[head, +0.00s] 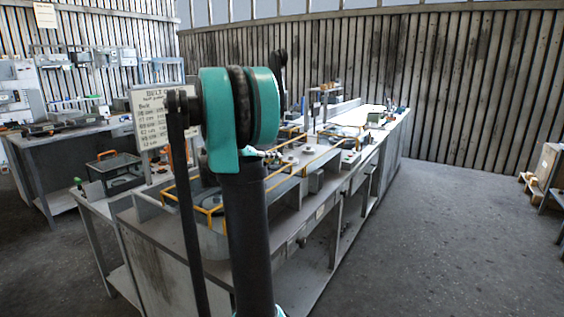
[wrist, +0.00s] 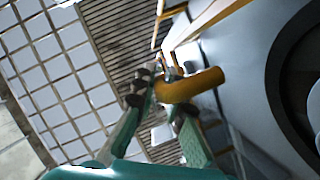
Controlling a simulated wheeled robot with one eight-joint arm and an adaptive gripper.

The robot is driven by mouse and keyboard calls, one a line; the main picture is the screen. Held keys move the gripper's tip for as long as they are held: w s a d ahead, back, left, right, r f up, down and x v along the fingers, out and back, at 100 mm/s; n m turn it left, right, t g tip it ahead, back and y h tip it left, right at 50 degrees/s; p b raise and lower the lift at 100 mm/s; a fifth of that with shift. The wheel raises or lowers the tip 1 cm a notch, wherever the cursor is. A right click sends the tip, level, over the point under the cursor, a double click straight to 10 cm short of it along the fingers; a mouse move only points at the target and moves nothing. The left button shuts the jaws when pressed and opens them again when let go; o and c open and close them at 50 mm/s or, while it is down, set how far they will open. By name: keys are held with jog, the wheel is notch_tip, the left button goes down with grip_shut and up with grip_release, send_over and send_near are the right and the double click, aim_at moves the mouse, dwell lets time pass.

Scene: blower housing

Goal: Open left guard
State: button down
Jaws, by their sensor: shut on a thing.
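In the wrist view my gripper (wrist: 163,102) has its two teal, dark-tipped fingers closed around the rounded end of a yellow guard bar (wrist: 197,84). The bar is tilted in this view and lies beside a large grey curved housing (wrist: 240,65). In the head view yellow guard rails (head: 211,209) run along the near bench, on both sides of my arm. My arm covers the middle of them, and my fingers cannot be made out there. I cannot tell from the head view which rail is the held one.
The long grey bench (head: 150,240) carries several small fixtures and rails. A sign board (head: 148,112) with lettering stands behind my arm. A second workbench (head: 60,140) stands at the left.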

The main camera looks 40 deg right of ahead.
jog(key=w+a, duration=0.4)
jog(key=w, duration=0.5)
jog(key=w+a, duration=0.4)
jog(key=w, duration=0.6)
jog(key=shift+w, duration=0.15)
jog(key=c, duration=1.8)
grip_release()
jog(key=shift+w+a, duration=0.15)
jog(key=shift+c, duration=0.2)
jog(key=v, duration=1.2)
